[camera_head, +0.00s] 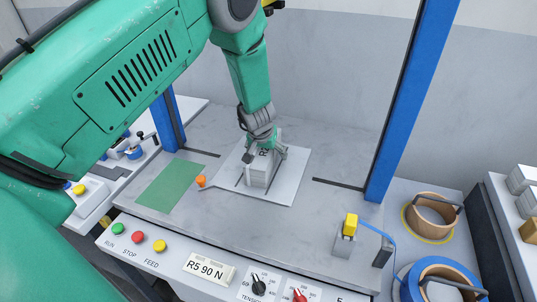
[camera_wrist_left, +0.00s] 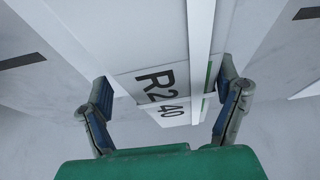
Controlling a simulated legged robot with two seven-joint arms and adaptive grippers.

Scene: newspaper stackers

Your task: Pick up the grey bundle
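The grey bundle (camera_head: 258,174) is a pale block that stands on a white plate (camera_head: 288,190) in the middle of the grey table. In the left wrist view the bundle (camera_wrist_left: 165,85) shows a label reading "R2 40" and a thin green stripe. My left gripper (camera_head: 265,154) is over the bundle from above, with one finger on each side. In the left wrist view the left gripper (camera_wrist_left: 163,100) is spread around the bundle, with narrow gaps seeming to show beside it; contact is hard to judge. My right gripper is not in view.
A green mat (camera_head: 171,186) and a small orange piece (camera_head: 201,181) lie left of the plate. Blue posts (camera_head: 410,100) flank the table. A yellow-topped block (camera_head: 348,232) and strap coils (camera_head: 431,213) are at right. A control panel (camera_head: 210,268) runs along the front.

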